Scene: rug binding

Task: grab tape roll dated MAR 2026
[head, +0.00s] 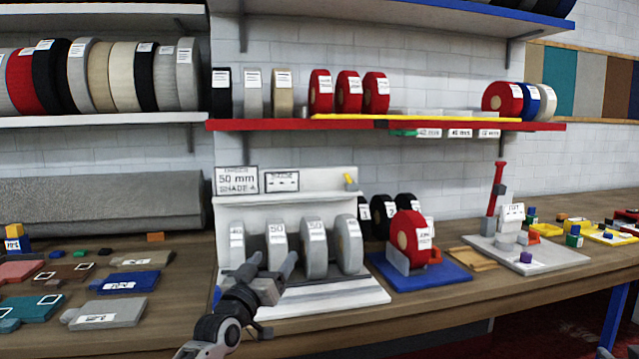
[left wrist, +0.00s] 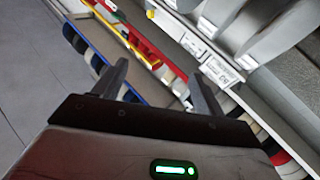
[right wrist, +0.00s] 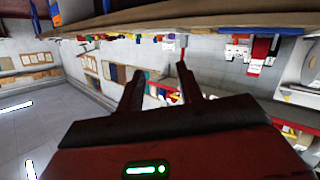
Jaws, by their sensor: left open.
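Several grey tape rolls (head: 315,264) stand upright in a row on a white rack (head: 348,288) under a sign (head: 237,181) reading 50 mm SHADE A. Their white labels show numbers like 50 and 40; I cannot read any date, so I cannot tell which is MAR 2026. My left gripper (head: 273,260) is open in front of the left rolls and partly covers them. In the left wrist view it is open and empty (left wrist: 158,68), with grey rolls (left wrist: 245,30) beyond, at the upper right. My right gripper (right wrist: 161,68) is open and empty, outside the head view.
A red roll (head: 406,238) stands on a blue base (head: 450,274) right of the rack, with black rolls (head: 380,215) behind. A red shelf (head: 270,125) with more rolls hangs above. Flat colored pieces (head: 125,283) lie left on the bench. A white stand (head: 550,258) is at right.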

